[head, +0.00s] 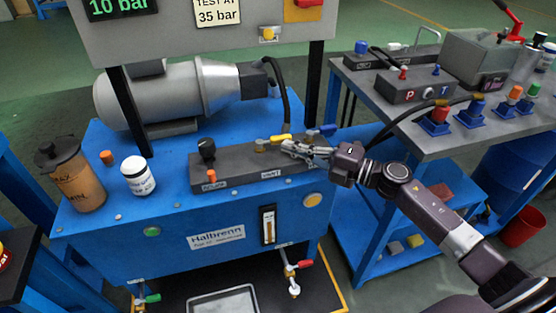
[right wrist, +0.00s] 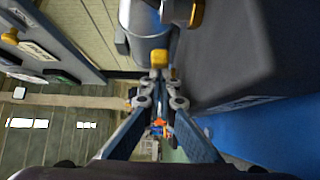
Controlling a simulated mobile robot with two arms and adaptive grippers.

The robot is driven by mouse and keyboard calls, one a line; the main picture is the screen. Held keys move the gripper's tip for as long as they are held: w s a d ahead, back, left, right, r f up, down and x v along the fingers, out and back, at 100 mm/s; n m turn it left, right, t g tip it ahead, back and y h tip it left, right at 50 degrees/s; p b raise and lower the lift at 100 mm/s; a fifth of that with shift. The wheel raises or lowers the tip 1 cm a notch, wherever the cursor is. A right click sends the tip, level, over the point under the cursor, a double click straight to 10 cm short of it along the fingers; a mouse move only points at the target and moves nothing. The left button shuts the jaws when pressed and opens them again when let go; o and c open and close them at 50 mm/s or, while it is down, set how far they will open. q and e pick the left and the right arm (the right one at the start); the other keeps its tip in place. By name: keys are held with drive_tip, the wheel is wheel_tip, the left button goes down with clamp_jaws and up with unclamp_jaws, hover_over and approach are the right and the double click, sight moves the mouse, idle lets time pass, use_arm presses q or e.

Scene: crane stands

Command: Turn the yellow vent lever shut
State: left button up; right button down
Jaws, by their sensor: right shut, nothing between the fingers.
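The yellow vent lever (head: 281,138) is on top of the grey valve block (head: 235,166), above the block's label that appears to read VENT. In the right wrist view a yellow lever end (right wrist: 159,57) shows just beyond the fingertips. My right gripper (head: 287,148) reaches in from the right, just in front of the lever, its tips close together with nothing between them. It also shows in the right wrist view (right wrist: 159,76). I cannot tell whether the fingertips touch the lever. My left gripper is not in view.
A black knob (head: 207,149) and a blue lever (head: 323,130) also stand on or by the block. A motor (head: 160,95) lies behind it. A white jar (head: 138,176) and an amber container (head: 75,180) stand left. A bench with hoses (head: 470,120) is at right.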

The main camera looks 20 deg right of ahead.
drive_tip(key=shift+w+d, duration=0.2)
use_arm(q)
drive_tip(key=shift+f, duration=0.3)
use_arm(e)
drive_tip(key=shift+s+d, duration=0.1)
drive_tip(key=shift+v, duration=3.6)
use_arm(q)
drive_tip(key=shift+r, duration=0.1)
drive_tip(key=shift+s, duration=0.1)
use_arm(e)
drive_tip(key=shift+f, duration=0.1)
